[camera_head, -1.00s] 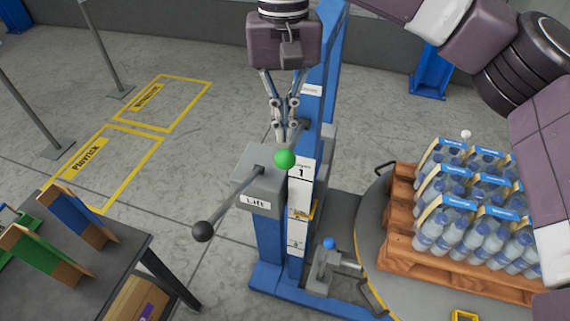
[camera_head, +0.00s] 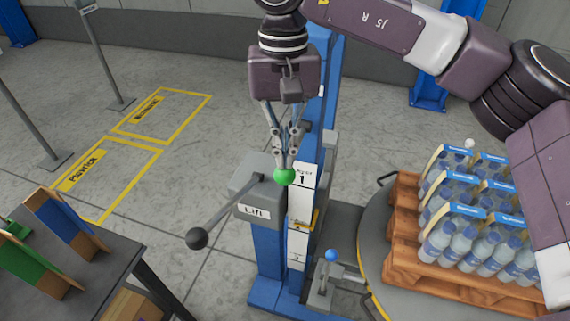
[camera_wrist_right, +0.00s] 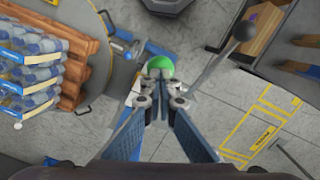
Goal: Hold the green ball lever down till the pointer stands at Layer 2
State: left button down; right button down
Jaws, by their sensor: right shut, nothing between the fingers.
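The green ball (camera_head: 284,176) of the lever is at the upper right of the grey box marked Lift (camera_head: 243,195), on the blue column. My right gripper (camera_head: 283,164) is shut and empty, pointing down, with its fingertips at the top of the ball. Contact looks likely but is not clear. In the right wrist view the green ball (camera_wrist_right: 160,66) shows just beyond the fingertips (camera_wrist_right: 160,98). A white scale (camera_head: 300,205) has a label with 1 at its top. A yellow pointer (camera_head: 314,219) stands below that label; its exact reading is too small to tell. My left gripper is not in view.
A lever with a dark ball (camera_head: 197,238) sticks out front-left of the box. A blue-knobbed lever (camera_head: 330,256) stands lower right. Bottle packs (camera_head: 465,210) on a wooden pallet (camera_head: 395,240) rest on a round turntable at right. A dark table (camera_head: 110,262) is at lower left.

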jog(key=shift+f+b, duration=0.3)
jog(key=shift+f, duration=0.6)
jog(key=shift+w+r+p, duration=0.25)
jog(key=shift+r+p, duration=0.15)
jog(key=shift+p, duration=0.05)
jog(key=w+p, duration=0.1)
jog(key=w, duration=0.1)
jog(key=shift+w+a+r+p, duration=0.1)
jog(key=shift+w+r+p, duration=0.2)
jog(key=shift+w+p, duration=0.1)
jog(key=shift+r, duration=0.1)
notch_tip(320, 180, up, 12)
jog(key=w, duration=0.1)
